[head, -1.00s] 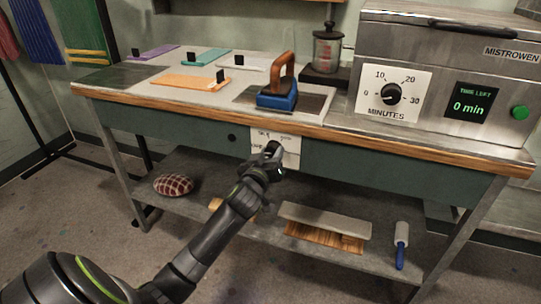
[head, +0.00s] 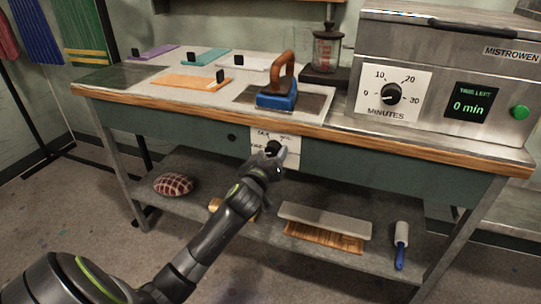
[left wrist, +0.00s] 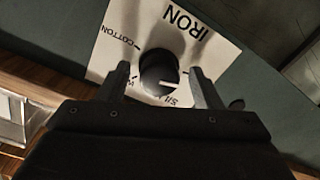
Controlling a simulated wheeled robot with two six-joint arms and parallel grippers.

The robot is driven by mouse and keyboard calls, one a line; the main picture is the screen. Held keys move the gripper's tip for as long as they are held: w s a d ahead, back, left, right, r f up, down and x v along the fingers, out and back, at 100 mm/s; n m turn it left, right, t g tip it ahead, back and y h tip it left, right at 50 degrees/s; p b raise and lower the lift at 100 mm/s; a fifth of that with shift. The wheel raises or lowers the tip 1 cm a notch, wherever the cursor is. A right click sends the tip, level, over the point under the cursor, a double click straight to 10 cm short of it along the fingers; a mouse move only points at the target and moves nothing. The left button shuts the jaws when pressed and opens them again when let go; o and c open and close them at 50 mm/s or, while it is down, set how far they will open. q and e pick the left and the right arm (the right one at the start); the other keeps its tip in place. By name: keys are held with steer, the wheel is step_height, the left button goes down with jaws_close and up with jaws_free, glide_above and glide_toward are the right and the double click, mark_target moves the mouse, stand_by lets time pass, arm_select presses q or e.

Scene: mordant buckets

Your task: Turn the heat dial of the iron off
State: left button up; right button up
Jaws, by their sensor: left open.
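The iron's heat dial is a black round knob (left wrist: 160,72) with a white pointer line, on a white plate (left wrist: 112,62) marked IRON, COTTON and partly hidden SILK and another word. The pointer line aims right in the left wrist view. The dial also shows in the head view (head: 273,147), on the table's front apron. My left gripper (left wrist: 162,84) is open, with one finger on each side of the dial; I cannot tell whether they touch it. It also shows in the head view (head: 276,159). The blue iron (head: 277,101) with its wooden handle stands on the tabletop above. My right gripper is not in view.
A steel machine (head: 450,65) with a minutes dial stands at the right of the table. Coloured strips with black blocks lie at the left. The lower shelf (head: 190,208) holds a checkered cushion (head: 173,184), boards and a blue-handled roller (head: 401,245).

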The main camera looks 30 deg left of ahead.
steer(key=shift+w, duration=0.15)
arm_select(q)
steer(key=shift+s, duration=0.3)
steer(key=p+v, duration=0.1)
steer(key=v, duration=1.5)
steer(key=shift+s+d, duration=0.2)
steer(key=shift+s, duration=0.15)
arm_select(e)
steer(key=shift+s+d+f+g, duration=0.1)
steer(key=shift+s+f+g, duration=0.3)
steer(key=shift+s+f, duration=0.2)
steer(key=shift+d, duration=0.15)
